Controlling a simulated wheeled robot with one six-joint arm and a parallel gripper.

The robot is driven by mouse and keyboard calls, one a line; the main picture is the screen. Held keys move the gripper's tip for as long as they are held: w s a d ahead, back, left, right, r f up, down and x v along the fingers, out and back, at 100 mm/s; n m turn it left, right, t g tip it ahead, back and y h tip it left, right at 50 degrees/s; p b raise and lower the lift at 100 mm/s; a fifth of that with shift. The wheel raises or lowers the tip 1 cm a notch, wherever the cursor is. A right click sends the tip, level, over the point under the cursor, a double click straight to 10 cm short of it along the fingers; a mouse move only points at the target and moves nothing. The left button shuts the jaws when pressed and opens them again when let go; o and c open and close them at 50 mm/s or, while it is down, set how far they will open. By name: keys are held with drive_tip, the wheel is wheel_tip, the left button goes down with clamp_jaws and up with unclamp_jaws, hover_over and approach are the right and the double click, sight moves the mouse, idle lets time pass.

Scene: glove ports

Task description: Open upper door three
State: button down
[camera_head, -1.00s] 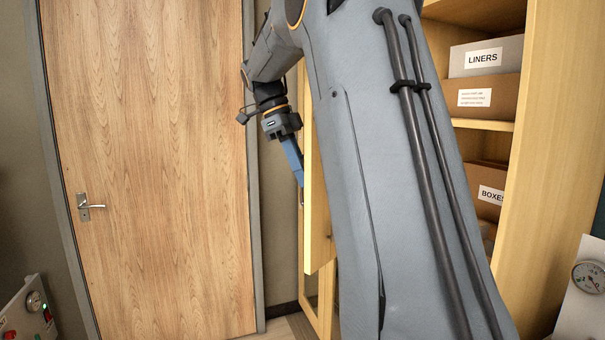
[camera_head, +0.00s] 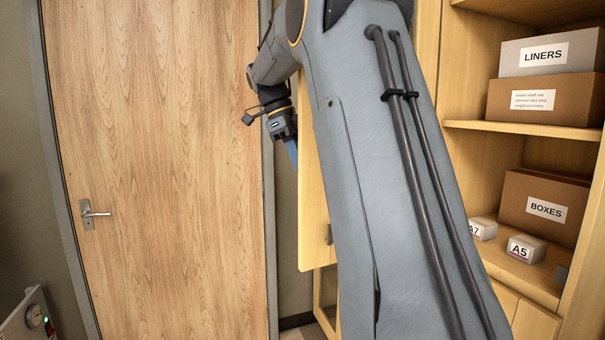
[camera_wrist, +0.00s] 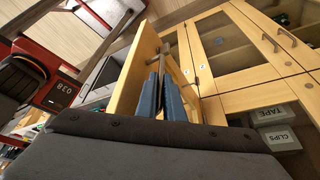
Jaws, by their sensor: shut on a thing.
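A light wood upper door (camera_head: 313,200) stands swung outward from the cabinet, partly hidden behind my arm in the head view. In the wrist view the same door (camera_wrist: 138,72) is seen at a steep angle, well away from the cabinet front. My gripper (camera_head: 291,152) is at the door's outer side, its blue fingers partly hidden by the door edge. In the wrist view my gripper (camera_wrist: 163,75) is shut on the door's metal handle (camera_wrist: 167,46). I cannot read a number on this door.
The open cabinet holds a LINERS box (camera_head: 548,53), a BOXES box (camera_head: 543,208) and a small A5 box (camera_head: 525,248). Closed glazed doors (camera_wrist: 225,45) and TAPE (camera_wrist: 262,117) and CLIPS (camera_wrist: 281,138) boxes show in the wrist view. A wooden room door (camera_head: 160,150) stands at left.

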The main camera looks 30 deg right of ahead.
drive_tip(key=shift+d, duration=0.15)
drive_tip(key=c, duration=1.9)
unclamp_jaws()
drive_tip(key=shift+s+d, duration=0.1)
drive_tip(key=shift+a, duration=0.2)
drive_tip(key=b+v, duration=0.1)
drive_tip(key=v, duration=0.6)
drive_tip(key=shift+w+r+b, duration=0.25)
drive_tip(key=shift+r+b, duration=0.1)
drive_tip(key=shift+b, duration=0.05)
drive_tip(key=shift+a, duration=0.1)
drive_tip(key=s+a+f+n+t, duration=0.1)
drive_tip(key=a+f+n, duration=0.2)
drive_tip(key=f+n, duration=0.3)
drive_tip(key=s+a+f+n+t+y, duration=0.1)
drive_tip(key=a+f+n, duration=0.3)
drive_tip(key=f, duration=0.4)
drive_tip(key=s+a+f+n, duration=0.1)
drive_tip(key=a+f+n, duration=0.25)
drive_tip(key=f, duration=0.35)
drive_tip(key=s+a+f+n+t+y, duration=0.1)
drive_tip(key=s+a+f+n, duration=0.4)
drive_tip(key=s+f+n, duration=0.2)
drive_tip(key=s+a+f+n+t+y, duration=0.1)
drive_tip(key=s+a+f+n, duration=0.4)
drive_tip(key=s+f, duration=0.5)
drive_tip(key=shift+f+n+t+b, duration=0.3)
drive_tip(key=shift+f+n, duration=0.2)
drive_tip(key=shift+n, duration=0.55)
